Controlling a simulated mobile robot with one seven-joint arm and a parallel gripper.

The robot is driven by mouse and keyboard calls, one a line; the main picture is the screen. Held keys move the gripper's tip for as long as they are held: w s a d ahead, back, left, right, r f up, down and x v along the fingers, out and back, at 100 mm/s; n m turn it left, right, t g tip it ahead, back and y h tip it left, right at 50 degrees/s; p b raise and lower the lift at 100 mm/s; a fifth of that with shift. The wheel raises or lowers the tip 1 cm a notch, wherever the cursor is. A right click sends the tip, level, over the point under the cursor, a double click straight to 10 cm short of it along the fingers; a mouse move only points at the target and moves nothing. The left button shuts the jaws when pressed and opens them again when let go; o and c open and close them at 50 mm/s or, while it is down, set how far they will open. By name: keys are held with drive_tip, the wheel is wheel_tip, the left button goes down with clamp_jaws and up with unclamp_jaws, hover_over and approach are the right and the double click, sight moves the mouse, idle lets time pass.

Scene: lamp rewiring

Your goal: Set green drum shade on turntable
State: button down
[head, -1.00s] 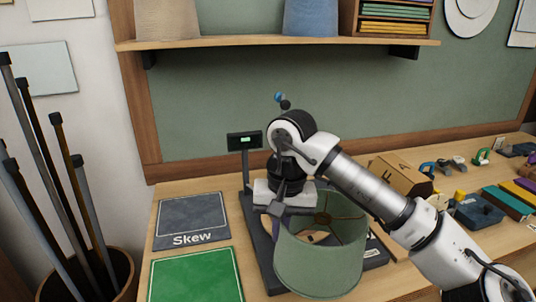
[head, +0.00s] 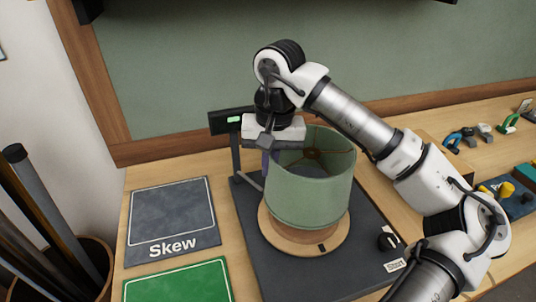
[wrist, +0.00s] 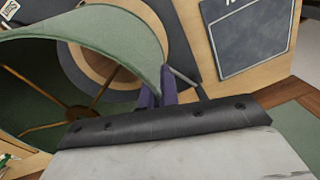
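The green drum shade (head: 312,190) is upright, open top facing up, over the round wooden turntable (head: 330,245). Its lower edge lies within the disc's outline; I cannot tell whether it touches. My gripper (head: 268,158) points down at the shade's left rim, its fingers pinching the wall. In the wrist view the purple fingers (wrist: 156,92) meet the green shade (wrist: 110,32), whose inner wire spokes show. The turntable's rings (wrist: 95,68) show beyond the rim. The fingertips are partly hidden.
The turntable sits on a dark base (head: 265,278) with a black knob (head: 388,241) and a post with a small display (head: 231,120). A grey "Skew" mat (head: 172,215) and a green mat (head: 178,283) lie left. Tools and blocks lie at right.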

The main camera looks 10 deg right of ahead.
drive_tip(key=shift+s+f+b, duration=0.2)
drive_tip(key=shift+f+b, duration=0.1)
drive_tip(key=shift+f, duration=0.4)
wheel_tip(320, 180, down, 5)
drive_tip(key=b, duration=0.3)
drive_tip(key=shift+w, duration=0.1)
drive_tip(key=shift+r+b, duration=0.1)
drive_tip(key=shift+b, duration=0.85)
idle(0.8)
drive_tip(key=shift+f+b, duration=0.35)
drive_tip(key=shift+b, duration=0.1)
idle(0.7)
drive_tip(key=c, duration=1.1)
unclamp_jaws()
drive_tip(key=shift+r, duration=0.1)
